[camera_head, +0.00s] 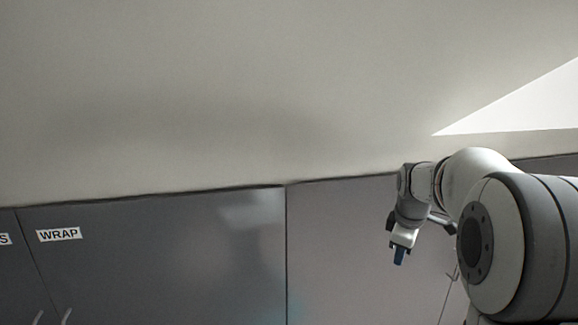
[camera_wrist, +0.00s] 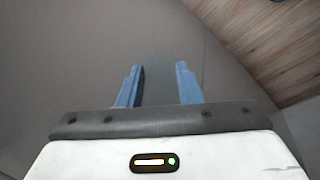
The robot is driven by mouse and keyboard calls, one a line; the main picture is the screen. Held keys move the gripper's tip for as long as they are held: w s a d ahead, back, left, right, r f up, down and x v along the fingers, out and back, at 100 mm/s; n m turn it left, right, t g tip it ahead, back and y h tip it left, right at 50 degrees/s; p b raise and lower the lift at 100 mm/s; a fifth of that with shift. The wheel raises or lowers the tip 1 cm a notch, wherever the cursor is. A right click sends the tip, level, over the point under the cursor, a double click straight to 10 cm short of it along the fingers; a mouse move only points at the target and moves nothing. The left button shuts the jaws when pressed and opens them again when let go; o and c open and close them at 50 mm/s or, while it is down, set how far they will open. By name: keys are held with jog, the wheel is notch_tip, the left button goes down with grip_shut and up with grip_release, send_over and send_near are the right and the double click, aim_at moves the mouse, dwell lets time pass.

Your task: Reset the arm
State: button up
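My gripper (camera_wrist: 158,84) shows in the wrist view with two blue fingers standing apart and nothing between them. In the head view my gripper (camera_head: 399,256) hangs at the end of my arm on the right, pointing down, in front of the grey cabinet doors. The arm is bent, with its large joint close to the camera at the lower right. No held object shows in either view.
Grey cabinet doors (camera_head: 170,255) span the lower part of the head view, with a "WRAP" label (camera_head: 59,235) on the left. A pale sloped ceiling (camera_head: 250,90) lies above them. A wood-grain surface (camera_wrist: 275,45) shows at the upper right of the wrist view.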

jog(key=s+a+m, duration=0.3)
jog(key=s+a, duration=0.1)
jog(key=s, duration=0.4)
jog(key=s+a+f+m, duration=0.1)
jog(key=s+a+m, duration=0.3)
jog(key=s, duration=0.5)
jog(key=s+a+f+m+y, duration=0.1)
jog(key=s+a+m, duration=0.2)
jog(key=s, duration=0.6)
jog(key=shift+s+a+m, duration=0.25)
jog(key=shift+a+m, duration=0.15)
jog(key=shift+m, duration=0.3)
jog(key=shift+f, duration=0.1)
